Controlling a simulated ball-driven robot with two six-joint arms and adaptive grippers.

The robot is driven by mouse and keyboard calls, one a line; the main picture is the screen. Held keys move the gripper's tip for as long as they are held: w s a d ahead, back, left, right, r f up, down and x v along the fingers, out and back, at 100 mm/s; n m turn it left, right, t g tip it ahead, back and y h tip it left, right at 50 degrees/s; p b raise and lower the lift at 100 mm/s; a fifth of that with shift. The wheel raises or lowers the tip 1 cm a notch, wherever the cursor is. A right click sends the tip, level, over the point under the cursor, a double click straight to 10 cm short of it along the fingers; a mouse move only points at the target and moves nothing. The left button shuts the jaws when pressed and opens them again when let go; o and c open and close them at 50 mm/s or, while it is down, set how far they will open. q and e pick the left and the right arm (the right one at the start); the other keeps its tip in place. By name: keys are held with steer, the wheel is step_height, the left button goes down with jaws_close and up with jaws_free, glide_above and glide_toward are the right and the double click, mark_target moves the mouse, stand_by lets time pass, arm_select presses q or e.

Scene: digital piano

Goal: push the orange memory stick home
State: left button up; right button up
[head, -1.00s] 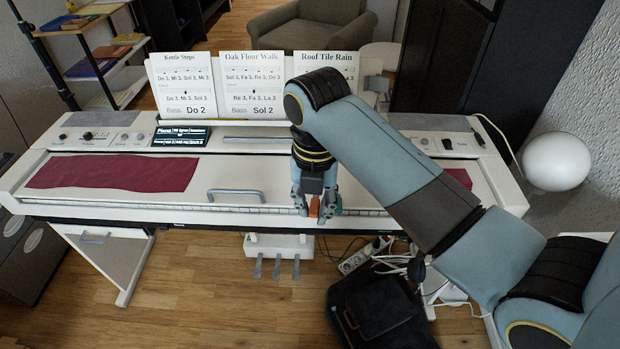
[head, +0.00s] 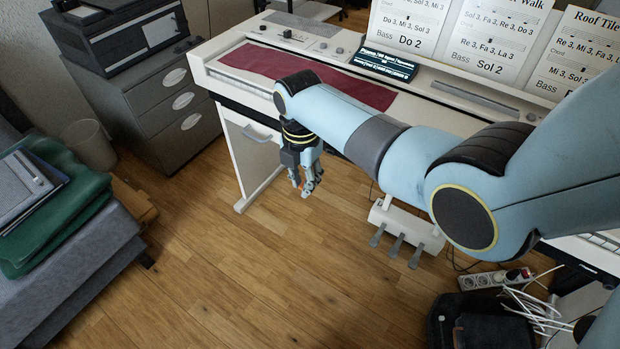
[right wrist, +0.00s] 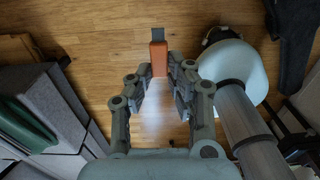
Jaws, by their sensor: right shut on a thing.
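The orange memory stick (right wrist: 158,58) is between the fingertips of my right gripper (right wrist: 160,72) in the right wrist view. Its grey metal plug (right wrist: 158,34) points away from the gripper, free of any socket. In the head view, my right gripper (head: 303,183) hangs above the wooden floor, in front of the piano's left part, and only a small bit of orange shows at its fingers. The digital piano (head: 240,85) stands behind the arm. I cannot make out a socket for the stick. My left gripper is in neither view.
A panel with a handle (head: 257,133) is under the piano's left end, close to my gripper. Pedals (head: 397,246) and a power strip (head: 497,279) are to the right. A grey drawer cabinet (head: 165,112) stands at the left. Open floor (head: 220,270) lies in front.

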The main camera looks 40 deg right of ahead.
steer(key=shift+w+d, duration=0.1)
steer(key=shift+w, duration=0.2)
steer(key=shift+r, duration=0.15)
steer(key=shift+r+p, duration=0.1)
steer(key=shift+p, duration=0.3)
steer(key=d, duration=0.1)
steer(key=w+d, duration=0.1)
steer(key=shift+d+b, duration=0.3)
steer(key=shift+b, duration=0.1)
steer(key=shift+w+d+b, duration=0.15)
steer(key=shift+w+d, duration=0.15)
steer(key=shift+d, duration=0.35)
steer(key=shift+w+d+b, duration=0.15)
steer(key=shift+w+d, duration=0.1)
steer(key=shift+d, duration=0.4)
steer(key=shift+w+d+b, duration=0.25)
steer(key=shift+d, duration=0.35)
steer(key=shift+w+d+b, duration=0.2)
steer(key=shift+d, duration=0.35)
